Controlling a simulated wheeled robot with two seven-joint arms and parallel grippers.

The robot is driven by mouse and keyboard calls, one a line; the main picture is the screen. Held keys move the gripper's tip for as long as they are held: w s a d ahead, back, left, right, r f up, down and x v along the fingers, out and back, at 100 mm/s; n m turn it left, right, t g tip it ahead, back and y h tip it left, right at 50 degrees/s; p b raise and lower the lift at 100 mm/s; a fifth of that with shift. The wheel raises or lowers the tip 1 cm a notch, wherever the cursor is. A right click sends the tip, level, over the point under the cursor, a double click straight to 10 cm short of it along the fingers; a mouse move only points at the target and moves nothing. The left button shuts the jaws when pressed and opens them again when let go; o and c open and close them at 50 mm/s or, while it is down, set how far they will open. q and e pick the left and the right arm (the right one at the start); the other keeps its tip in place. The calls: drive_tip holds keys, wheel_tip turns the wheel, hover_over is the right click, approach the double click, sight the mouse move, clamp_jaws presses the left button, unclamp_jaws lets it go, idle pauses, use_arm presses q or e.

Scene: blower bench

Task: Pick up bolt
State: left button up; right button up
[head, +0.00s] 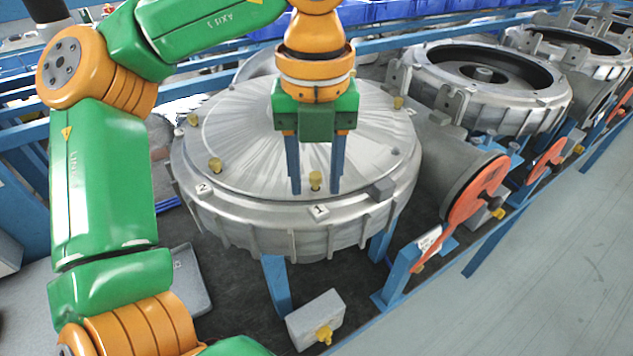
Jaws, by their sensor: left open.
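A round grey metal blower cover (260,130) lies in the middle of the head view. A brass bolt (316,180) stands upright on it near the label "1". My left gripper (316,190) points down over the cover. Its two blue fingers are open, one on each side of this bolt in the picture, with gaps visible on both sides. Another brass bolt (215,166) stands near the label "2", with others (193,120) (398,102) farther around the rim. A yellow bolt (324,334) is at a small grey box below. My right gripper is not in view.
More open blower housings (485,75) stand in a row at the back right. Blue frame rails surround the bench. A grey tray (190,285) lies at the lower left. The floor (560,290) at right is clear.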

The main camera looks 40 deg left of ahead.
use_arm(q)
drive_tip(key=shift+w+a+f, duration=0.5)
drive_tip(key=shift+w+a, duration=0.2)
drive_tip(key=shift+w, duration=0.05)
drive_tip(key=shift+c, duration=0.4)
drive_tip(key=shift+s+d, duration=0.1)
drive_tip(key=shift+d, duration=0.15)
clamp_jaws()
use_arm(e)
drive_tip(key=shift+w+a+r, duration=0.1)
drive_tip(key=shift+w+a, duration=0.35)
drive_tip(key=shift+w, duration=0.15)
use_arm(q)
drive_tip(key=shift+r, duration=0.1)
